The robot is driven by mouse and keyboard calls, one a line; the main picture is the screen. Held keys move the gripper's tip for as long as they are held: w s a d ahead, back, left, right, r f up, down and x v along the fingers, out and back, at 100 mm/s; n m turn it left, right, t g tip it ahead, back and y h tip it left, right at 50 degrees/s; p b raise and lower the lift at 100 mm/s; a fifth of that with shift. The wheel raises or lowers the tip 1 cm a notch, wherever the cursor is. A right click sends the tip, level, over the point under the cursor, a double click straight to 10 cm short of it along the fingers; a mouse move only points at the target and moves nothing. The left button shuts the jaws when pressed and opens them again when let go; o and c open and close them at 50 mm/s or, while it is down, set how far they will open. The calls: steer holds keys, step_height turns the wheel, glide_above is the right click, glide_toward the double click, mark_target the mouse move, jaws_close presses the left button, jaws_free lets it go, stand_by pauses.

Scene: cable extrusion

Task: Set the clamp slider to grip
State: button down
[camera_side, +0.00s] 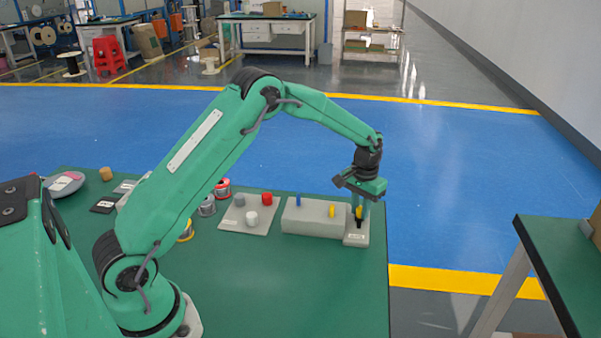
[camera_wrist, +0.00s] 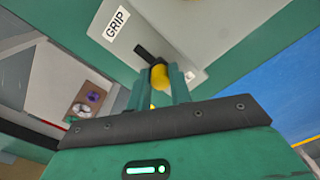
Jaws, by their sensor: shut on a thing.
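The clamp is a grey block (camera_side: 356,240) at the right end of the table, with a small white label on its front. In the wrist view the grey plate (camera_wrist: 185,30) bears a white label reading GRIP (camera_wrist: 116,24). The yellow slider knob (camera_wrist: 160,77) stands on the plate, with a short dark bar (camera_wrist: 145,53) running from it toward the upper left, beside the label. My gripper (camera_wrist: 161,90) points down, its two fingers on either side of the yellow knob and shut on it. In the side view the fingers (camera_side: 361,214) partly hide the knob.
A long grey block (camera_side: 315,230) with a blue peg (camera_side: 298,201) and a yellow peg (camera_side: 332,211) stands just left of the clamp. Further left are a plate (camera_side: 236,225) with coloured caps and several spools. The front of the green table (camera_side: 290,285) is clear.

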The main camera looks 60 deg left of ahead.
mark_target(358, 229)
steer(key=shift+s+d+r, duration=0.1)
steer(key=shift+s+d, duration=1.3)
steer(key=shift+d, duration=0.1)
steer(key=c, duration=1.3)
jaws_free()
steer(key=shift+a+r, duration=0.1)
steer(key=shift+r, duration=3.8)
